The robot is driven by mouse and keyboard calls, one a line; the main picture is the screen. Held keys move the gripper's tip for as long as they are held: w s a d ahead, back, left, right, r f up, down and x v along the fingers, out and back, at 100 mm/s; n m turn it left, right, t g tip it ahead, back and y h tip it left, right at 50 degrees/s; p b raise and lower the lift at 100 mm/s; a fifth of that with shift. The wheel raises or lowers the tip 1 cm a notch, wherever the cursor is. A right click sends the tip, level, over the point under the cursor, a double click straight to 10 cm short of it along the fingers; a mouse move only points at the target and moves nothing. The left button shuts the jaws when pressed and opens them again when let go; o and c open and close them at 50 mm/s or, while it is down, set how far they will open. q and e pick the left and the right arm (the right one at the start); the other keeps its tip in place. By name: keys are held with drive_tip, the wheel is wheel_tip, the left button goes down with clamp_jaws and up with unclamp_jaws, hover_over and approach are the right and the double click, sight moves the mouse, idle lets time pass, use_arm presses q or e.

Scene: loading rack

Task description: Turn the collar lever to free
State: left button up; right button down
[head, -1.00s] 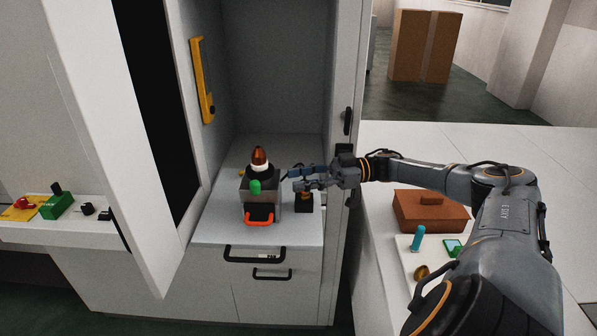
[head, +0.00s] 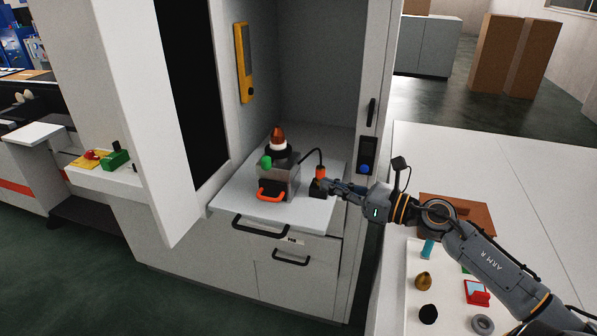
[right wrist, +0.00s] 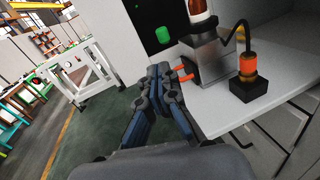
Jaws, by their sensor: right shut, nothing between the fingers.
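A metal box with an amber-topped dark and white collar (head: 279,147) stands on the pale shelf. A green knob (head: 266,162), apparently the collar lever's end, sticks out to the left of the collar. In the right wrist view the green knob (right wrist: 162,34) is left of the box. An orange handle (head: 270,193) is low on the box's front. My right gripper (head: 324,185) is shut and empty. It overlaps the small black block in the head view; contact cannot be told. In the right wrist view its fingertips (right wrist: 158,72) are apart from the green knob. My left gripper is not in view.
A black block with an orange plug (head: 320,173) and cable stands right of the box. The cabinet's open door is at left and its wall at right.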

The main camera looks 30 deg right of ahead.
drive_tip(key=p, duration=0.2)
approach(270, 163)
drive_tip(key=shift+n+h, duration=0.3)
drive_tip(key=p+x, duration=0.2)
drive_tip(key=x, duration=0.1)
drive_tip(key=p+x, duration=0.2)
drive_tip(key=x, duration=0.1)
drive_tip(key=shift+w+a+r, duration=0.2)
drive_tip(key=shift+a, duration=0.05)
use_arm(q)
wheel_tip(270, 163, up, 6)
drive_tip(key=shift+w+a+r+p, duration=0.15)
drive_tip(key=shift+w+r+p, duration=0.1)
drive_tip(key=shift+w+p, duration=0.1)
use_arm(e)
drive_tip(key=shift+w+a+f, duration=0.1)
drive_tip(key=shift+w+f, duration=0.05)
drive_tip(key=shift+w, duration=0.1)
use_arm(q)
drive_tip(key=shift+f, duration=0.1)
